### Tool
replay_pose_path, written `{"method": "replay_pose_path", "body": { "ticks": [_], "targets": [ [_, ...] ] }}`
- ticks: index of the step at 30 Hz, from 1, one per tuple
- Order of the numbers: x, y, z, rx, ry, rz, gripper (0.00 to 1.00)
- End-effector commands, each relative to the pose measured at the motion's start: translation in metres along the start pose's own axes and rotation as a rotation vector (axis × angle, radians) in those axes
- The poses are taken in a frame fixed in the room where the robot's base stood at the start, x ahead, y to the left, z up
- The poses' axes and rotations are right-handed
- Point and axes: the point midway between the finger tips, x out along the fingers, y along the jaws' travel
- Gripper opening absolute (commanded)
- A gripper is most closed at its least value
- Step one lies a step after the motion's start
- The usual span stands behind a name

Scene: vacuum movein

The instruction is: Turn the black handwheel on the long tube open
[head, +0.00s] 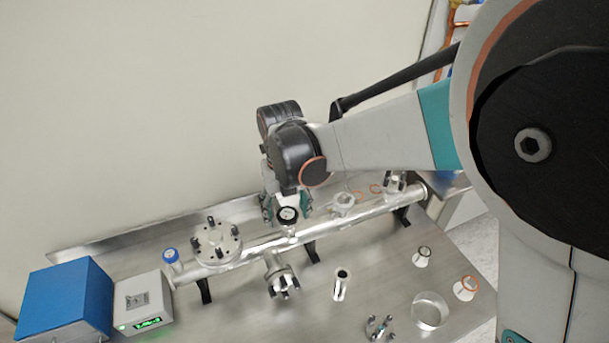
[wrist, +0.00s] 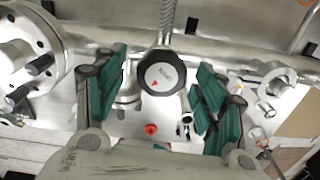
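The black handwheel (head: 288,214) sits on the long metal tube (head: 345,222), near its middle. My gripper (head: 287,209) is at the handwheel, with one teal-padded finger on each side. In the wrist view my gripper (wrist: 160,85) is open, with visible gaps between both fingers and the wheel. The fingers do not appear to touch it. How far the fingertips reach down beside the wheel is hard to tell.
A large bolted flange (head: 217,242) and a blue-topped knob (head: 170,255) lie left along the tube. A blue box (head: 65,303) and a white display box (head: 144,303) stand at the lower left. Small fittings, including a clear ring (head: 430,310), lie on the metal table at the right.

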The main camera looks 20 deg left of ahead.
Motion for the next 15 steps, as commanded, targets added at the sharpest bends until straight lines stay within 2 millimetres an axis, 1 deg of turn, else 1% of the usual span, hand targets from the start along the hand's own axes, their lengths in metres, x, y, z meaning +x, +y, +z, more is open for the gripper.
{"method": "replay_pose_path", "body": {
  "ticks": [5, 8, 11, 15],
  "targets": [
    [0.0, 0.0, 0.0, 0.001, 0.0, 0.0, 0.64],
    [-0.005, 0.0, 0.0, 0.001, 0.0, 0.0, 0.64],
    [-0.017, 0.0, 0.0, 0.001, 0.0, 0.0, 0.64],
    [-0.044, 0.0, 0.0, 0.001, 0.0, 0.0, 0.64]
  ]
}}
